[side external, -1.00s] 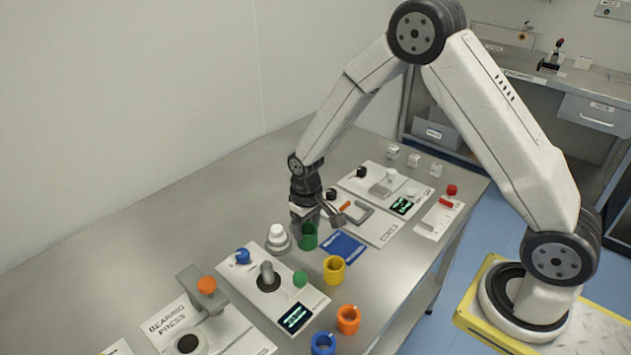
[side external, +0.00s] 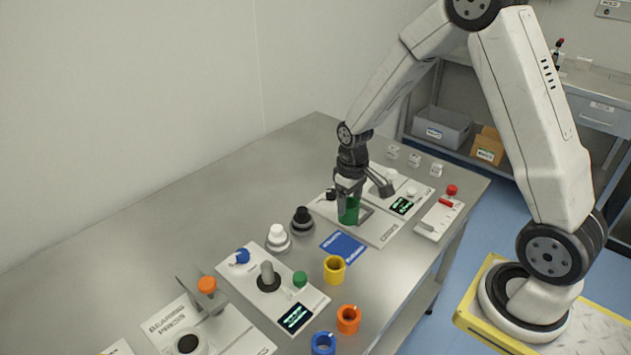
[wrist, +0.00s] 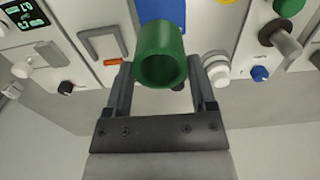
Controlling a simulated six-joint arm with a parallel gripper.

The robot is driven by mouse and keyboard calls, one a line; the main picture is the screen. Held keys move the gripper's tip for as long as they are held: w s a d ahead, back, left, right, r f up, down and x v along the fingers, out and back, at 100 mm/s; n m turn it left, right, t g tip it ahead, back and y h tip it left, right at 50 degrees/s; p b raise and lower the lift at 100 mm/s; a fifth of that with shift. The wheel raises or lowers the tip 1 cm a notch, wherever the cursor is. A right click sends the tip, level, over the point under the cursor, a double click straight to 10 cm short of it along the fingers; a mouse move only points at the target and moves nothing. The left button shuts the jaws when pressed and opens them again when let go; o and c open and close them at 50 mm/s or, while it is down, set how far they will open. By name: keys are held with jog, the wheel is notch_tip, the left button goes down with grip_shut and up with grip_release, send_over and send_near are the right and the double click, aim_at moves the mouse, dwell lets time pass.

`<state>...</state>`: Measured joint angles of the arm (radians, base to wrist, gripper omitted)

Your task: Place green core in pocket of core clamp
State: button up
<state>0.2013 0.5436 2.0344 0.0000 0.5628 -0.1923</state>
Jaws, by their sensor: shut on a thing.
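My gripper (side external: 349,200) is shut on the green core (side external: 348,213), a hollow green cylinder held roughly upright. In the wrist view the core (wrist: 160,68) shows its open end between the two fingers. The core clamp appears to be the white plate (side external: 381,236) with a grey U-shaped bracket (wrist: 103,42) and an orange handle (wrist: 112,62). In the side view the core overlaps the bracket's left part, and the pocket is hidden. In the wrist view the bracket lies left of the core. The height of the core above the plate is hard to tell.
A blue mat (side external: 343,247) lies in front of the clamp. Yellow (side external: 334,270), orange (side external: 348,320) and blue (side external: 323,344) cores stand nearer. White (side external: 278,239) and black (side external: 302,221) knobbed pieces stand to the left. A panel with a screen (side external: 402,204) is behind right.

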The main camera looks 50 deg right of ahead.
jog(key=s+d+r, duration=0.4)
jog(key=s+d, duration=0.3)
jog(key=s, duration=0.1)
jog(key=shift+w+d+f, duration=0.75)
jog(key=shift+w+f, duration=0.85)
jog(key=shift+w, duration=0.6)
jog(key=shift+w+d+f, duration=0.7)
jog(key=shift+w+f, duration=0.9)
jog(key=shift+w, duration=0.55)
jog(key=shift+w+d+f, duration=0.75)
jog(key=shift+w+f, duration=0.85)
jog(key=shift+w, duration=0.6)
jog(key=shift+w+d+f, duration=0.1)
jog(key=shift+w+f, duration=0.15)
jog(key=shift+f, duration=1.6)
jog(key=shift+f, duration=0.15)
